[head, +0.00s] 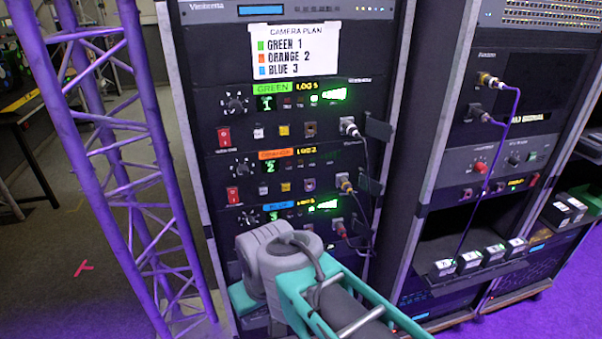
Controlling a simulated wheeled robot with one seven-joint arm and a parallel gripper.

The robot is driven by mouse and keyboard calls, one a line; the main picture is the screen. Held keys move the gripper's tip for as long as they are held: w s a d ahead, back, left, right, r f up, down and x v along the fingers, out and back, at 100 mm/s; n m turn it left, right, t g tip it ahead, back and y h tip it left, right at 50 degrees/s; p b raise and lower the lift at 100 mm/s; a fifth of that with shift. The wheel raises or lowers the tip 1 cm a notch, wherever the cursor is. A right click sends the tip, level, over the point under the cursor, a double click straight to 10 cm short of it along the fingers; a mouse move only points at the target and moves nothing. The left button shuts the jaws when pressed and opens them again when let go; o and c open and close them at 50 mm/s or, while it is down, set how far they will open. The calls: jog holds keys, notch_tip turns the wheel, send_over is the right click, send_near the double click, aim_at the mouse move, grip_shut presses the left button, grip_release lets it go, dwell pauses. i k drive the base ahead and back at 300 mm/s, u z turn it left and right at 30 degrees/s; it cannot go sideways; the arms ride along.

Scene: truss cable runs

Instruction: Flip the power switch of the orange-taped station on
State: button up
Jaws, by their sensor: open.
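The orange-taped station (300,178) is the middle of three stacked units in the rack, with orange tape (279,154) and a display reading 2 (268,166). Its red power switch (233,195) sits at the unit's lower left; its position is too small to read. No bright green level bar shows on this unit, unlike the units above and below. My arm reaches in at the bottom centre, in front of the lower rack. The gripper's fingers cannot be made out behind the arm, and nothing is seen touching the switch.
The green-taped station (271,88) is above and the blue-taped station (280,208) below, partly behind my arm. Cables (364,155) hang at the units' right. A purple-lit truss (140,165) stands close at left. Another rack (480,130) stands at right.

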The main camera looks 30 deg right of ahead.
aim_at(232, 193)
jog(key=u, duration=0.05)
jog(key=k, duration=0.6)
jog(key=u, duration=0.6)
jog(key=i, duration=1.05)
jog(key=z, duration=0.05)
